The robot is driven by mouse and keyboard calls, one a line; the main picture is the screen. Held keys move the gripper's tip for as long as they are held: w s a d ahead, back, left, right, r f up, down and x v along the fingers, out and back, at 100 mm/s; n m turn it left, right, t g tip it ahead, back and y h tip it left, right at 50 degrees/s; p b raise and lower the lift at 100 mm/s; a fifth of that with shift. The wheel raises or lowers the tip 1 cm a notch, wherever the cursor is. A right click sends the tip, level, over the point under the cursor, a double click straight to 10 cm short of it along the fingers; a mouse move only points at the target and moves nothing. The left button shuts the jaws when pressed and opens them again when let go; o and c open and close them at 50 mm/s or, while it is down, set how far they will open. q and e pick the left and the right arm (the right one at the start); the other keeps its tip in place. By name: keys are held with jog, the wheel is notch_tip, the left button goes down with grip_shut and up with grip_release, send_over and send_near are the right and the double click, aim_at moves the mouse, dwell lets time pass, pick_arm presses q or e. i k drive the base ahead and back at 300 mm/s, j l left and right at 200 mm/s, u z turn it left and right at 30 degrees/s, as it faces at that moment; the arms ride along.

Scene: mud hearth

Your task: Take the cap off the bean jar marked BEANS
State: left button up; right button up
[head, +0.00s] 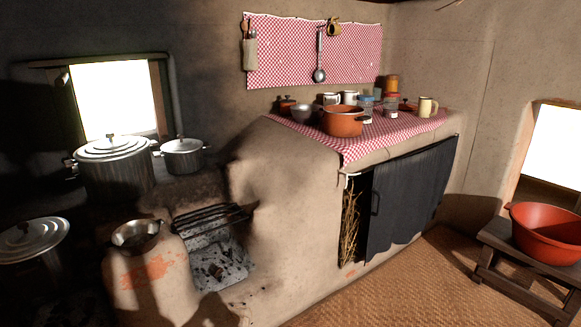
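Two small jars stand on the checked cloth of the mud counter in the head view. One jar (366,108) has a bluish top and stands just behind the orange pot. The other jar (391,107) has a reddish cap and stands to its right. Both have pale labels, but the lettering is too small to read, so I cannot tell which is marked BEANS. Both look upright and capped. Neither of my grippers is in view.
An orange pot (343,123) stands in front of the jars, with a cream mug (428,107) to their right. White mugs (349,97) stand behind. The hearth grate (210,218) and metal pots (113,170) are at left. A bench (490,238) bears a red basin (545,232). The woven floor (400,290) is clear.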

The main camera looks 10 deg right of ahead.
aim_at(390, 105)
jog(key=i+l, duration=0.3)
jog(key=l, duration=0.25)
jog(key=i+l+u, duration=0.1)
jog(key=i+l, duration=0.25)
jog(key=l, duration=0.2)
jog(key=i+l+u, duration=0.1)
jog(key=i+l, duration=0.2)
jog(key=l, duration=0.3)
jog(key=i+l, duration=0.25)
jog(key=l, duration=0.3)
jog(key=i+l+u, duration=0.1)
jog(key=i+l, duration=0.2)
jog(key=l, duration=0.3)
jog(key=i+l, duration=0.25)
jog(key=l, duration=0.4)
jog(key=i+l+u, duration=0.15)
jog(key=l, duration=0.45)
jog(key=i+l, duration=0.3)
jog(key=l, duration=0.35)
